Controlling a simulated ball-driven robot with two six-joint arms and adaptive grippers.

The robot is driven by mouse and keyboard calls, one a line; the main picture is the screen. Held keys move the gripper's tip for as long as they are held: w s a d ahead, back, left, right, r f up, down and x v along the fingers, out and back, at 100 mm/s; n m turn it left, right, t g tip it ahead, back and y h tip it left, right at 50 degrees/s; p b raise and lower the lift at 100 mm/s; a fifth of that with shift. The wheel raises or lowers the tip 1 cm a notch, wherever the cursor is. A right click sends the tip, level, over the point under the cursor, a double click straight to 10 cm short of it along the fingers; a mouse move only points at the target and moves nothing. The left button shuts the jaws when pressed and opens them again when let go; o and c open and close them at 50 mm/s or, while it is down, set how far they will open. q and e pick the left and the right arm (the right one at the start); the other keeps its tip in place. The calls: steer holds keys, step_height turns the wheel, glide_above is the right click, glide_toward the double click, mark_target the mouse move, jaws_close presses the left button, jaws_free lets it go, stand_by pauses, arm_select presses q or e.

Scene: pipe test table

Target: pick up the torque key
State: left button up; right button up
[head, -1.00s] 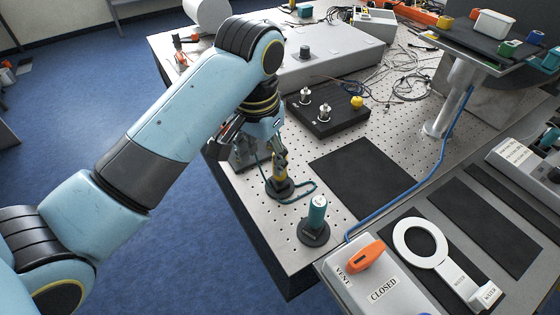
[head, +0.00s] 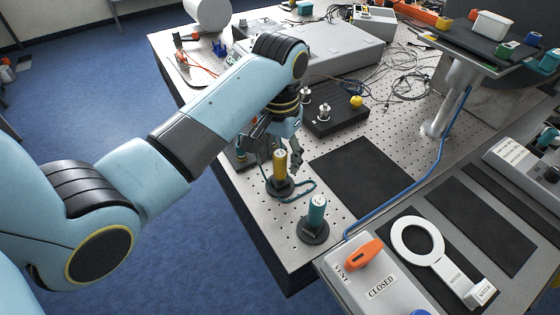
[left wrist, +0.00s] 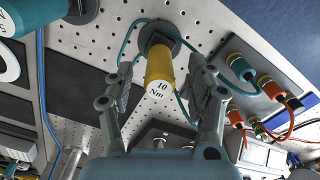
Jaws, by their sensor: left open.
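A yellow torque key (head: 280,165) marked "10 Nm" stands upright on a round black base with a teal cord beside it. In the left wrist view the yellow key (left wrist: 160,72) shows between the two fingers of my left gripper (left wrist: 161,78), with gaps on both sides. My right gripper is not in view.
A vent panel with an orange handle (head: 364,254) and a white ring-shaped wrench (head: 420,240) lie at the front right. A black block (head: 335,118) with metal fittings stands behind the gripper. A black mat (head: 362,178) is bare. The table's left edge is close.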

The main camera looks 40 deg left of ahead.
mark_target(286, 178)
arm_select(q)
steer(key=shift+f, duration=0.65)
jaws_close()
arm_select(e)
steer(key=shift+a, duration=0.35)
arm_select(q)
steer(key=shift+r, duration=0.15)
steer(key=shift+w+r, duration=0.1)
steer(key=shift+r, duration=0.25)
steer(key=w+d+r+b, duration=0.4)
steer(key=w+d+r, duration=0.2)
steer(key=w+r, duration=0.3)
steer(key=shift+w+d+r+b, duration=0.25)
steer(key=shift+w+r+b, duration=0.15)
steer(key=shift+r, duration=0.15)
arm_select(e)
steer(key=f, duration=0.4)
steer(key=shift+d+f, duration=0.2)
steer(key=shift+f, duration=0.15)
arm_select(q)
steer(key=shift+s+f, duration=0.1)
steer(key=shift+s, duration=0.05)
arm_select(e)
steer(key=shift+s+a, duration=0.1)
